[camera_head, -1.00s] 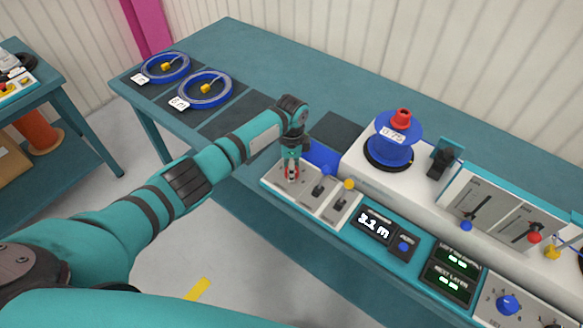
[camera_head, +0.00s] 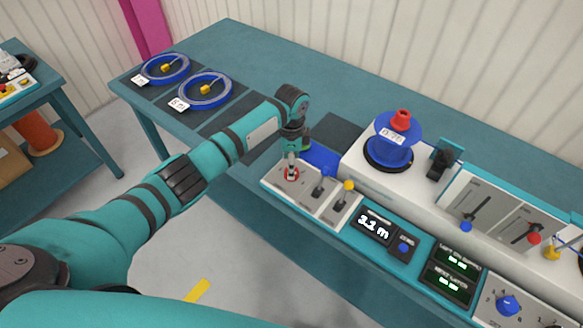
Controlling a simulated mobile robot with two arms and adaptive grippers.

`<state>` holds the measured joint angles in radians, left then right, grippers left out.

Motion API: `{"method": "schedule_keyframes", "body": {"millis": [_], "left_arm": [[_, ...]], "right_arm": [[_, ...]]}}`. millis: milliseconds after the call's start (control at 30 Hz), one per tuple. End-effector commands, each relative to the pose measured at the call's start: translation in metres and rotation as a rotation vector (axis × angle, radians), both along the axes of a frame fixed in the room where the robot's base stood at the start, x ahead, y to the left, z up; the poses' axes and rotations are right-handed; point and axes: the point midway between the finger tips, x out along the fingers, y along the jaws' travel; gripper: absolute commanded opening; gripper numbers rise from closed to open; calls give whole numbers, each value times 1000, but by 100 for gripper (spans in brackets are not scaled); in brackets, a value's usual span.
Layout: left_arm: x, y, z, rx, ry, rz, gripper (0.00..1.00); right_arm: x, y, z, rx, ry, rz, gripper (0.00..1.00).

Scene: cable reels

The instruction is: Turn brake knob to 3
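My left gripper (camera_head: 291,171) points straight down at the white panel (camera_head: 310,199) on the near left of the console. The labels are too small to read, so I cannot tell which control is the brake knob. My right gripper is not in view.
A blue reel with a red top (camera_head: 392,143) stands behind. Two blue cable coils (camera_head: 205,90) lie on the table's far left.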

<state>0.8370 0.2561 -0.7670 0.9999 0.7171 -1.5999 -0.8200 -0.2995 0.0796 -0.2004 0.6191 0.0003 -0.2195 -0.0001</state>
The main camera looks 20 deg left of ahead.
Motion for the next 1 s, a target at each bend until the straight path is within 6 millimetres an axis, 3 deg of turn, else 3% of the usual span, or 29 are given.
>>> {"method": "schedule_keyframes", "body": {"millis": [200,400,600,1000], "left_arm": [[3,0,50,-1,-6,-1,62],[4,1,80,-1,-3,1,62],[4,1,90,-1,-1,0,62],[4,1,90,-1,-1,0,62]], "right_arm": [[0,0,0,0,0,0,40],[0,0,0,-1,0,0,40],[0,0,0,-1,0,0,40],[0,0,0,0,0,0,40]]}}
